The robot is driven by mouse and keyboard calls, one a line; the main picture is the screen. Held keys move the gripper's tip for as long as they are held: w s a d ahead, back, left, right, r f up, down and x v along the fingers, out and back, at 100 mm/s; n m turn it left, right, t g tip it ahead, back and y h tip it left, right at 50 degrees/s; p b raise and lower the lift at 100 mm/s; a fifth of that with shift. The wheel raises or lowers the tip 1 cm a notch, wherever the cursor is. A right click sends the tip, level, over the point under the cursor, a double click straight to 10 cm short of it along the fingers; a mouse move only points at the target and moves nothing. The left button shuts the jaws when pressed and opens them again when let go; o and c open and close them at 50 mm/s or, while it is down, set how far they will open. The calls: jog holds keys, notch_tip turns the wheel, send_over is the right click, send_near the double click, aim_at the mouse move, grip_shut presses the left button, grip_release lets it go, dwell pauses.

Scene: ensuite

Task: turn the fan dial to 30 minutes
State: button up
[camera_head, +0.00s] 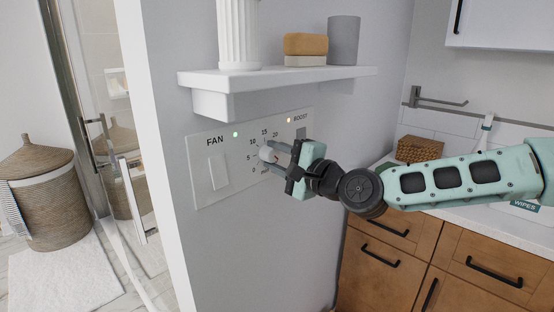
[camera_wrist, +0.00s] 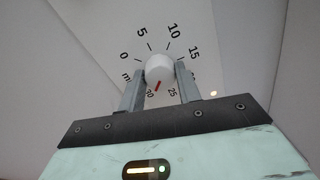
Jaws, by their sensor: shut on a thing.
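The white fan dial (camera_head: 266,154) sits on the white wall panel (camera_head: 205,195) marked FAN, right of a rocker switch (camera_head: 218,171). In the wrist view the dial (camera_wrist: 159,67) shows a red pointer directed down and slightly left, very near the 30 mark and left of 25. The 0, 5, 10 and 15 marks are readable there; 20 is hidden by a finger. My gripper (camera_head: 272,158) is shut on the dial, with one finger on each side, also seen in the wrist view (camera_wrist: 158,73).
A white shelf (camera_head: 270,77) with a soap bar (camera_head: 305,44), a grey cup (camera_head: 343,41) and a fluted white vessel (camera_head: 238,35) juts out above the panel. A BOOST switch (camera_head: 300,133) is at its right. Wooden drawers (camera_head: 400,260) stand below my arm.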

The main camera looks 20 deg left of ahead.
jog(key=shift+s+a+f, duration=0.1)
jog(key=shift+s, duration=0.05)
jog(key=o, duration=1)
jog(key=shift+c, duration=0.2)
jog(key=b+v, duration=0.2)
jog(key=v, duration=1.5)
jog(key=shift+d+b, duration=0.2)
jog(key=shift+b, duration=0.1)
jog(key=shift+s, duration=0.1)
